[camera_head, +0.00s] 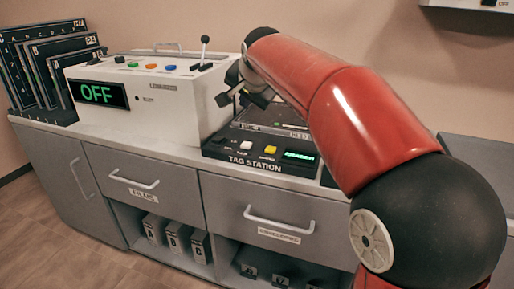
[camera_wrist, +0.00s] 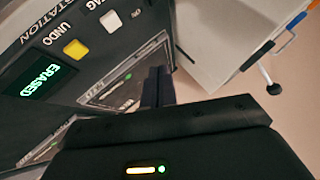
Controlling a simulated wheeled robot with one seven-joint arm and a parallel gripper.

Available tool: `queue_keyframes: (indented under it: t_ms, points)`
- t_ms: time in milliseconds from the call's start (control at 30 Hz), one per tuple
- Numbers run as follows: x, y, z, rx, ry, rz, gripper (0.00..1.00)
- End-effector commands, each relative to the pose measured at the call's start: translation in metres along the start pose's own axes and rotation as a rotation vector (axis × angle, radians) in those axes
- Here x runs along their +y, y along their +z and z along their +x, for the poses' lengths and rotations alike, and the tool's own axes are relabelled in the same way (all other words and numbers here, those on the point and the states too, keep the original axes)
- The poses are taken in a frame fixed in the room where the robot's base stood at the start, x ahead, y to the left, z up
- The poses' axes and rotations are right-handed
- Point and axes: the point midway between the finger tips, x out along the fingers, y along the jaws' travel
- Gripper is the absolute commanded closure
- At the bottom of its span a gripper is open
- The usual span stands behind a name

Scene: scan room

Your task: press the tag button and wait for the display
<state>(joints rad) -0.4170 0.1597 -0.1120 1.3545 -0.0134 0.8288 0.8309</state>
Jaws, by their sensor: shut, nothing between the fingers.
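The tag station (camera_head: 250,170) is a dark console on the counter with a white TAG button (camera_wrist: 111,21) and a yellow UNDO button (camera_wrist: 76,49). In the head view the white button (camera_head: 246,145) and yellow button (camera_head: 270,149) sit along its front. Its small display (camera_wrist: 50,80) reads ERASED in green in the wrist view; it also shows in the head view (camera_head: 300,156), too small to read. My gripper (camera_head: 262,97) is above the back of the station, beside the white box. In the wrist view its fingers (camera_wrist: 158,88) are shut and empty, apart from both buttons.
A white box (camera_head: 150,112) with an OFF display, coloured buttons and a lever (camera_head: 204,48) stands left of the station. Lettered dark panels (camera_head: 50,65) stand in a rack at the far left. Drawers and open shelves are below the counter.

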Motion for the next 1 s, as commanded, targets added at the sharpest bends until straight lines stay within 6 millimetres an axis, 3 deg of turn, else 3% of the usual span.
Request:
queue_keyframes:
  t_ms: [467,1000]
  points:
    - [0.005,0.004,0.005,0.000,0.001,-0.001,1.00]
    - [0.042,0.040,0.055,0.000,0.001,-0.001,1.00]
